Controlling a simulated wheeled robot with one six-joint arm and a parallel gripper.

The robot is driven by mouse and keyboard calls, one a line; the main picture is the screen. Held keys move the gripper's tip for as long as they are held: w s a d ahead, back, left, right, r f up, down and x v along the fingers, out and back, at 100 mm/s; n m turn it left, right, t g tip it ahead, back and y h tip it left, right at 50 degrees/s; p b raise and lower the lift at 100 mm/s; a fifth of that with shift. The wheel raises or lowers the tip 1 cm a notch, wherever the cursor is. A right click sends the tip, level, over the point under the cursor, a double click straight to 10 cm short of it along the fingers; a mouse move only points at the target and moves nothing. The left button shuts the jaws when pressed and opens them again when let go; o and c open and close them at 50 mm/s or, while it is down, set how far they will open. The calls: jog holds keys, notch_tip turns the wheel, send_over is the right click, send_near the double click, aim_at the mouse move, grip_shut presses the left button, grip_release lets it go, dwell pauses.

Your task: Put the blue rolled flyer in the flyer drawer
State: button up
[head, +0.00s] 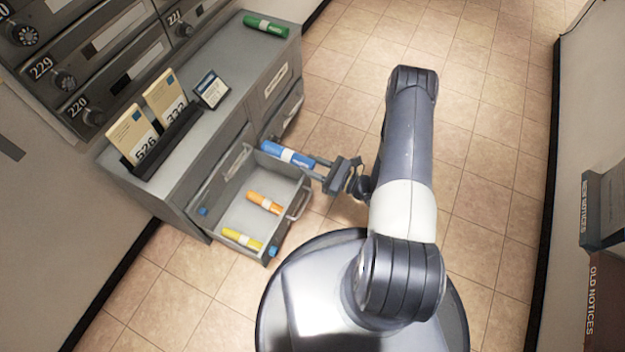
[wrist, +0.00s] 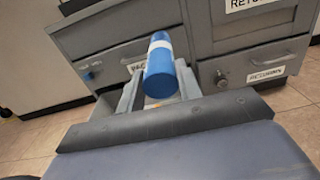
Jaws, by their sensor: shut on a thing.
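The blue rolled flyer (head: 287,154) with a white band is held in my gripper (head: 316,168). It is over the far right edge of an open drawer (head: 232,207), and I cannot tell its exact height above it. In the wrist view the blue flyer (wrist: 159,68) stretches away from me between the fingers, towards the cabinet front. The open drawer holds an orange rolled flyer (head: 264,203) and a yellow rolled flyer (head: 242,239). The drawer's label is partly hidden in the wrist view.
A green rolled flyer (head: 265,26) lies on the cabinet top (head: 228,108), with a card holder (head: 166,142) and small sign (head: 211,90). Notice boxes (head: 603,205) are at right. Tiled floor is clear beyond my arm.

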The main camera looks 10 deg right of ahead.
jog(key=shift+s+a+f+b, duration=0.15)
jog(key=shift+s+f+b, duration=0.05)
jog(key=shift+f, duration=0.45)
jog(key=shift+s+a+f+b, duration=0.1)
jog(key=shift+s+f+b, duration=0.1)
jog(key=shift+f, duration=0.4)
jog(key=w+a+f+b, duration=0.4)
jog(key=a+f+b, duration=0.2)
jog(key=f+b, duration=0.1)
jog(key=shift+w+f, duration=0.4)
jog(key=shift+f, duration=0.15)
jog(key=o, duration=1)
jog(key=shift+o, duration=0.2)
jog(key=shift+s, duration=0.1)
jog(key=p+v, duration=0.3)
jog(key=v, duration=0.7)
jog(key=shift+d, duration=0.3)
